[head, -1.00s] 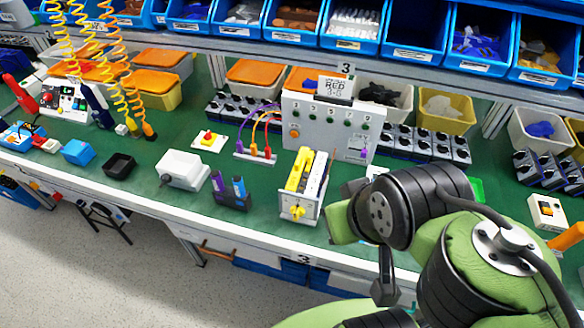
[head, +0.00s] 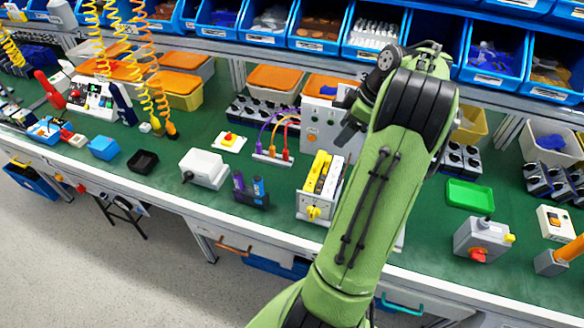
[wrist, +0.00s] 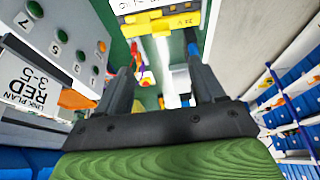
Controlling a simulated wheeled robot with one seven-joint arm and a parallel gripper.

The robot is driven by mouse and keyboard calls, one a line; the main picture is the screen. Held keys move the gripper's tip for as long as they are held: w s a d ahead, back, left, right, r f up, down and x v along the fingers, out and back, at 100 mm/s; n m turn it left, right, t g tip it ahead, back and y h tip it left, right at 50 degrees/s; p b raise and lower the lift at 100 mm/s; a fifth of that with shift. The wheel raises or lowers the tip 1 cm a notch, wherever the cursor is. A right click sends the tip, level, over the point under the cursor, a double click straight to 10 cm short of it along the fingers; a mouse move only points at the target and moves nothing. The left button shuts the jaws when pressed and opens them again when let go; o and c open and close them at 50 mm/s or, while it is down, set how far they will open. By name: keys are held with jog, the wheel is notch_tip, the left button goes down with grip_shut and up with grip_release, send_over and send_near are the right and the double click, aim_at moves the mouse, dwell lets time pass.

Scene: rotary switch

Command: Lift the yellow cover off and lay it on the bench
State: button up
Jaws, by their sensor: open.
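The yellow cover (head: 320,172) sits upright on a white box-shaped unit (head: 304,204) near the bench's front edge, with a yellow knob (head: 314,212) on the unit's front. A yellow part with pale labels, which looks like the same cover, shows at the top of the wrist view (wrist: 165,24). My gripper (head: 343,122) is above and behind the unit, in front of the grey panel, apart from the cover. In the wrist view my gripper (wrist: 158,60) has its two dark fingers wide apart with nothing held between them. My arm hides the unit's right side.
The grey button panel (head: 312,128) stands close behind the unit. A black-and-purple holder (head: 250,192) and a white box (head: 204,168) are to its left. A green tray (head: 470,194) and a grey switch box (head: 483,238) are right of my arm. Blue bins (head: 318,27) line the shelf above.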

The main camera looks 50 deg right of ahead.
aim_at(317, 164)
jog(key=b+x, duration=0.5)
jog(key=x, duration=1)
jog(key=shift+a+f, duration=0.1)
jog(key=shift+f, duration=0.15)
jog(key=shift+r, duration=0.1)
jog(key=c, duration=1.1)
